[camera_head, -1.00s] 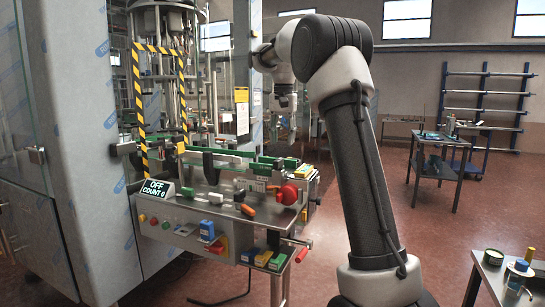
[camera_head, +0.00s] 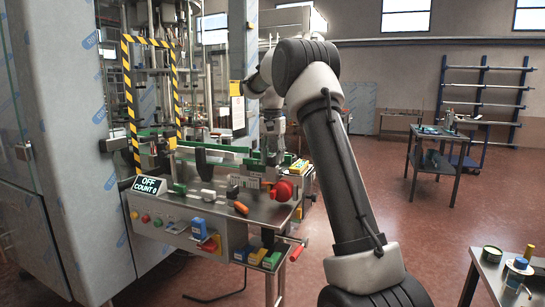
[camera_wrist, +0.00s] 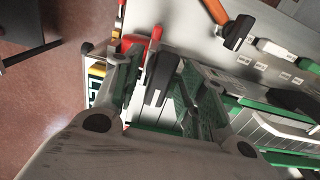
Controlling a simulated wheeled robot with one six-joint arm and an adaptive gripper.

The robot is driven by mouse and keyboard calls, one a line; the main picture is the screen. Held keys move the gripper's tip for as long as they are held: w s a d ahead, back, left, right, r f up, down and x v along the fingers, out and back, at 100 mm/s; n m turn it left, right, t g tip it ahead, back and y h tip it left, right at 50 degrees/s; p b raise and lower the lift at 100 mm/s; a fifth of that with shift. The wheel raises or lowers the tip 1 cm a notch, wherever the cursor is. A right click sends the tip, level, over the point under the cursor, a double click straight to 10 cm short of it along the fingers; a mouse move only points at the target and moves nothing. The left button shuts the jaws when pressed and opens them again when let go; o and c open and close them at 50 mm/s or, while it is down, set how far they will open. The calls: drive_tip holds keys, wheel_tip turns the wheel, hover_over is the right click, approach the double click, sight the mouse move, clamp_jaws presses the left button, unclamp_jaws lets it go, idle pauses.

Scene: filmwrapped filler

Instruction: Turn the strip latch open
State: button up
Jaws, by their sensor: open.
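A dark, rounded lever (camera_wrist: 160,75) lies between the fingers of my gripper (camera_wrist: 160,95) in the wrist view. It may be the strip latch, but no label shows this. My gripper is open, with one finger on each side of the lever; contact cannot be told. In the head view my gripper (camera_head: 272,155) points down over the right end of the machine's steel bench (camera_head: 215,208), close behind a red knob (camera_head: 282,191). The lever is hard to make out there. Red parts also show beside the fingers in the wrist view (camera_wrist: 134,42).
An orange-handled piece (camera_head: 241,208) lies on the bench, with green and white blocks to its left. A sign reading OFF, COUNT 0 (camera_head: 149,185) stands at the bench's left. Green-edged guide rails (camera_head: 215,150) run along the back. A yellow-black frame (camera_head: 133,95) rises behind.

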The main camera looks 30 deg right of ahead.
drive_tip(key=shift+c, duration=0.5)
clamp_jaws()
drive_tip(key=shift+n, duration=0.4)
drive_tip(key=n, duration=1.2)
drive_tip(key=shift+r+n, duration=0.1)
drive_tip(key=shift+n, duration=0.3)
drive_tip(key=n, duration=0.4)
drive_tip(key=shift+n, duration=0.3)
